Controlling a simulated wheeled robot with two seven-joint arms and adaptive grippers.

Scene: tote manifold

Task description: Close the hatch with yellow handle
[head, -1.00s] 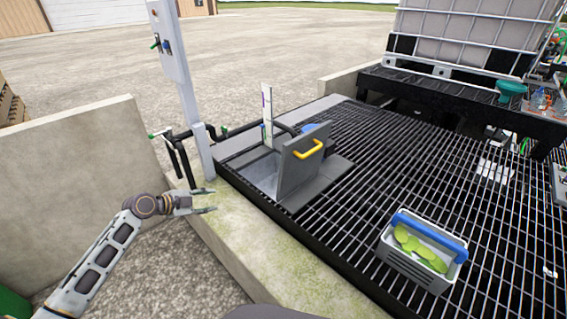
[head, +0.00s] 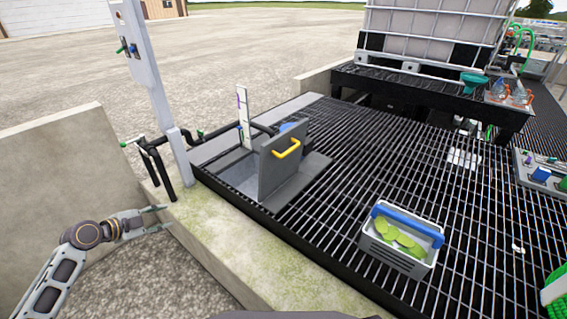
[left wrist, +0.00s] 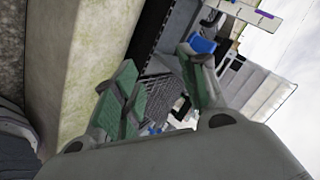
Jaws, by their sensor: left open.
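The grey hatch lid (head: 275,168) stands raised at a steep angle beside its opening in the black grating in the head view. Its yellow handle (head: 288,149) is on the lid's right-hand face. The recess of the hatch (head: 238,172) is open left of the lid. My left gripper (head: 166,218) is open and empty, over the outer side of the concrete curb, left of and apart from the hatch. In the left wrist view its green-padded fingers (left wrist: 160,92) are spread with nothing between them. The right gripper does not show.
A grey tote with a blue handle (head: 398,250) holding green pieces sits on the grating, front right. A pale post with pipes (head: 150,80) stands left of the hatch. A concrete wall (head: 60,165) is at left. A caged tank (head: 430,30) stands at the back.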

